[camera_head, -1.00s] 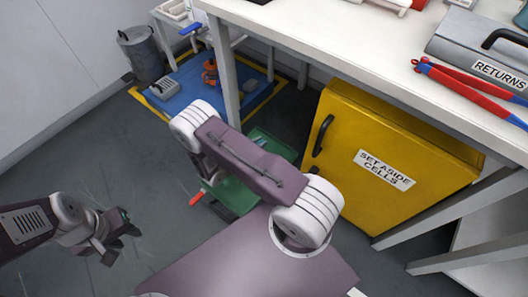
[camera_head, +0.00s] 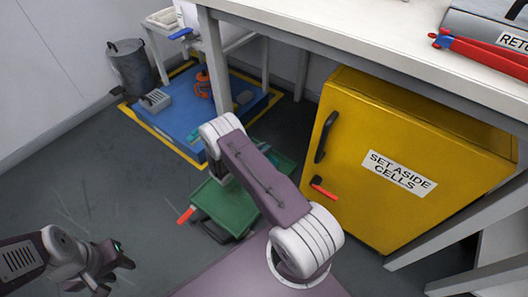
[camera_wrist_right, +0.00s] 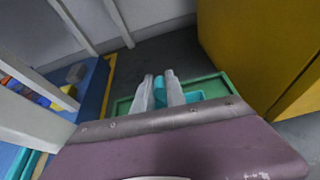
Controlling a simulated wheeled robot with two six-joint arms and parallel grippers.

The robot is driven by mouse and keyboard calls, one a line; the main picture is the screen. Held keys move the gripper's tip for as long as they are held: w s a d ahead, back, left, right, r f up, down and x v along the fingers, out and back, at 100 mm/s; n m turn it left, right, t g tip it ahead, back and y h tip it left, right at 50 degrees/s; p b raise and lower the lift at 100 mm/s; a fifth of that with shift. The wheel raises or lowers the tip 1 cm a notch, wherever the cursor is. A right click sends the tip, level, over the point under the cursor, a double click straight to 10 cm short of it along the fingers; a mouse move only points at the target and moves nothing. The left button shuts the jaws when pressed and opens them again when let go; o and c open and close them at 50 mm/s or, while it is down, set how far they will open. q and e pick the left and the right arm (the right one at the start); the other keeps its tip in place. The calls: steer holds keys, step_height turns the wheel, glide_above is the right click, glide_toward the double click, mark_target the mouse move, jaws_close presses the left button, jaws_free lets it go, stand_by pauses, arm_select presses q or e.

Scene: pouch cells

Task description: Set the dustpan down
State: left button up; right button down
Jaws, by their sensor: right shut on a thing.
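My right gripper (camera_wrist_right: 158,80) is shut on a teal thing (camera_wrist_right: 194,97), which I take to be the dustpan. Teal shows between and beside the pale fingers in the right wrist view, and a teal bit shows beside my arm in the head view (camera_head: 264,147). Most of its shape is hidden by my gripper and wrist. It is over or in a green tray (camera_head: 222,207); I cannot tell whether it touches. In the head view my right arm hides the right gripper. My left gripper (camera_head: 119,275) appears open and empty at the lower left, above the floor.
A yellow cabinet (camera_head: 345,150) labelled "SET ASIDE CELLS" stands right of the green tray. A red handle (camera_head: 186,215) sticks out at the tray's left. A blue mat (camera_head: 185,120) with a yellow border and a grey bin (camera_head: 130,68) are behind. Grey floor at left is clear.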

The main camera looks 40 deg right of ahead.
steer(key=c, duration=1.4)
jaws_free()
steer(key=shift+o, duration=0.2)
steer(key=shift+r, duration=0.3)
steer(key=p+v, duration=0.7)
steer(key=v, duration=0.4)
steer(key=s+a+r+m+g+y, duration=0.3)
steer(key=s+r+m+g+y, duration=0.25)
steer(key=s+r+m, duration=0.4)
steer(key=s+a+r+m+t+y, duration=0.3)
steer(key=s+a+r+m+y, duration=0.3)
steer(key=m, duration=0.5)
steer(key=a+r+y, duration=0.1)
steer(key=a+r, duration=0.1)
steer(key=a, duration=0.1)
steer(key=shift+s+a+r+y, duration=0.15)
steer(key=shift+s+r+y, duration=0.1)
steer(key=shift+y, duration=0.1)
